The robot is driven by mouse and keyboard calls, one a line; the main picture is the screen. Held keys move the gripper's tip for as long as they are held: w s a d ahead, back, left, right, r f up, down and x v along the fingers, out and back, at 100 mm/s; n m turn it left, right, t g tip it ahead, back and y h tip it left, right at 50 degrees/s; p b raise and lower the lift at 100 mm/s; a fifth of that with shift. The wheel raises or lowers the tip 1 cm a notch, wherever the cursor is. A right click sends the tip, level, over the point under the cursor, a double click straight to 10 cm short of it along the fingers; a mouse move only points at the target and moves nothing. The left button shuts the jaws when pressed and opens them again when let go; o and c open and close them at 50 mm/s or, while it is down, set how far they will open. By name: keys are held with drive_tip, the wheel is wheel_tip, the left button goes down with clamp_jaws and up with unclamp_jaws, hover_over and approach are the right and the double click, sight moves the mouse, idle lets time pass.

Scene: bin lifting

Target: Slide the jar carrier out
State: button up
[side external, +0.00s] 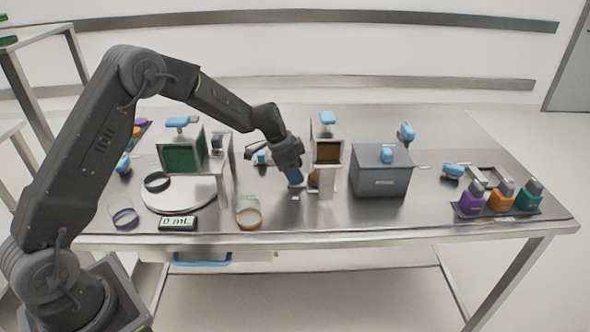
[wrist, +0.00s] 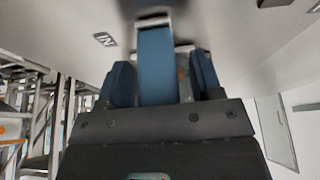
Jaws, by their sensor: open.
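My gripper (side external: 294,184) is open and points down near the middle of the table, just left of an upright box with a brown front (side external: 327,151). A small orange-brown item (side external: 314,179) shows partly hidden beside that box. In the wrist view, a blue strip with a pale metal end (wrist: 157,65) stands between the blue fingers; I cannot tell whether it touches them. A dark carrier (side external: 466,212) at the right front holds a purple jar (side external: 472,201), an orange jar (side external: 501,199) and a teal jar (side external: 529,197). My gripper is well left of this carrier.
A grey lidded box (side external: 380,177) stands between my gripper and the jars. A green-fronted box (side external: 182,150), a round white plate (side external: 178,196), a display reading 0 mL (side external: 178,223) and an orange-rimmed cup (side external: 249,214) are on the left. The front middle edge is clear.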

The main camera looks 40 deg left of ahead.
clamp_jaws()
drive_tip(key=shift+s+a, duration=1.25)
drive_tip(key=shift+a, duration=0.05)
unclamp_jaws()
drive_tip(key=shift+w+d, duration=0.1)
drive_tip(key=shift+d, duration=0.05)
